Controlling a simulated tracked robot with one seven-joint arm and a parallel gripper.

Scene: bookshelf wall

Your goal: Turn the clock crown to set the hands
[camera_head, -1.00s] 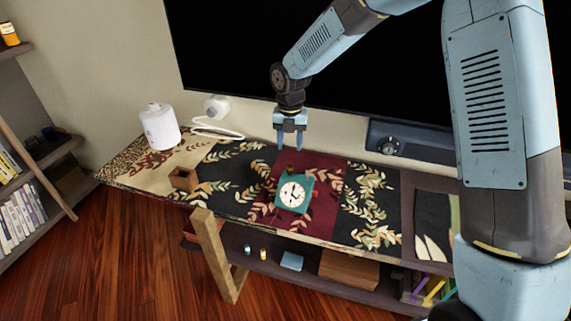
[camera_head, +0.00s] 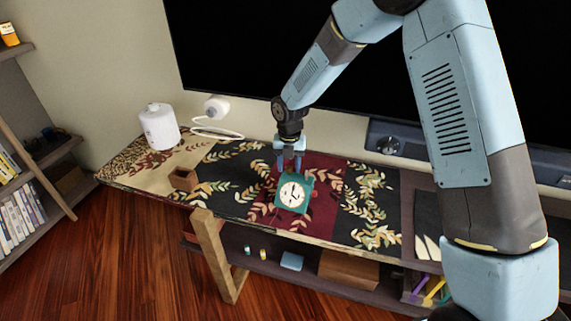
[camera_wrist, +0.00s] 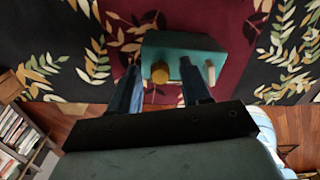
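A teal box clock (camera_head: 307,203) with a round cream dial (camera_head: 292,194) and dark hands stands on the patterned runner. In the wrist view the clock (camera_wrist: 185,43) shows its teal side, with a round gold crown (camera_wrist: 160,73) sticking out. My gripper (camera_head: 289,168) points down at the clock's back edge. In the wrist view my gripper (camera_wrist: 160,68) is open, with one finger on each side of the crown. Gaps show between the crown and both fingers, so I see no contact. The right finger overlaps the clock's outline.
A small open wooden box (camera_head: 184,180) and a white canister (camera_head: 160,127) stand left on the runner. A white cable lies near the wall. A dark panel with a knob (camera_head: 388,146) is behind, right. The runner around the clock is mostly clear.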

